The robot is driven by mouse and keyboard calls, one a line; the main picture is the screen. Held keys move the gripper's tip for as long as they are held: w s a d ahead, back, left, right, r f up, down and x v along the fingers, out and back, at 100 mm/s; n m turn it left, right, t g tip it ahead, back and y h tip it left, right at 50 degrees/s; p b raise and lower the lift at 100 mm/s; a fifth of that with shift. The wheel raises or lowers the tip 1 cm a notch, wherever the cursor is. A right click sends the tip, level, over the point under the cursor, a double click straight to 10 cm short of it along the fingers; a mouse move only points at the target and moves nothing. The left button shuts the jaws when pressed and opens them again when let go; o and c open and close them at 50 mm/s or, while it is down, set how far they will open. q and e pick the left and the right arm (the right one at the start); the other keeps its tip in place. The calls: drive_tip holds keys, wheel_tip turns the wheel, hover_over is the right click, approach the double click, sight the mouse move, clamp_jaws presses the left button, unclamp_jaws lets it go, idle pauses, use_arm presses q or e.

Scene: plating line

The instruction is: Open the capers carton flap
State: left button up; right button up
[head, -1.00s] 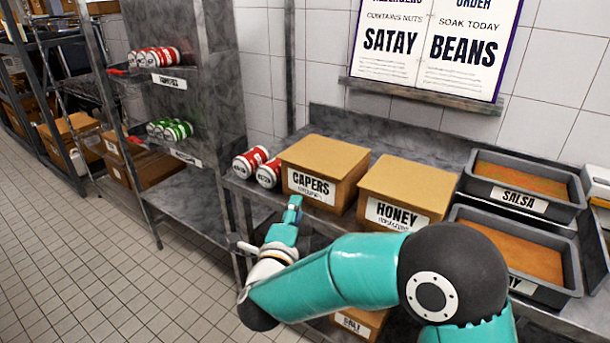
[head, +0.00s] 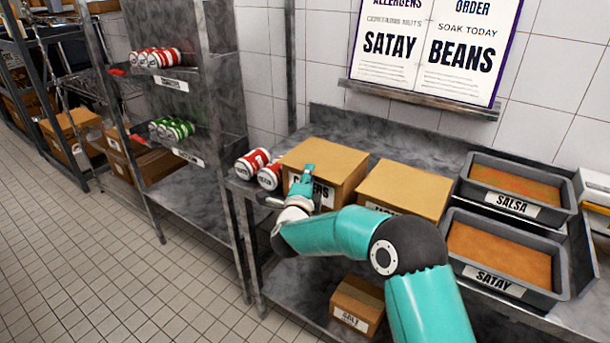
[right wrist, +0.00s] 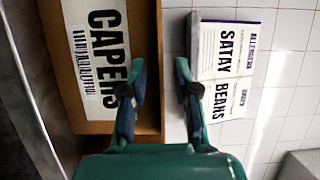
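The capers carton (head: 335,160) is a brown box on the steel counter, and its top looks shut. Its white CAPERS label (right wrist: 97,45) lies sideways in the right wrist view. My right gripper (head: 308,174) is in front of the carton at its upper front edge and hides part of the label. In the right wrist view the fingers of this gripper (right wrist: 160,68) are apart with nothing between them. One finger overlaps the carton's front near its top edge, and the other is beyond that edge, over the wall. I cannot tell whether either touches the carton. My left gripper is not in view.
The honey carton (head: 405,190) stands just right of the capers carton. Red-and-white cans (head: 252,162) lie to its left. The salsa tray (head: 480,187) and satay tray (head: 457,264) are further right. A smaller carton (head: 357,305) sits on the lower shelf.

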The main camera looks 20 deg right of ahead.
clamp_jaws()
drive_tip(key=shift+f, duration=0.1)
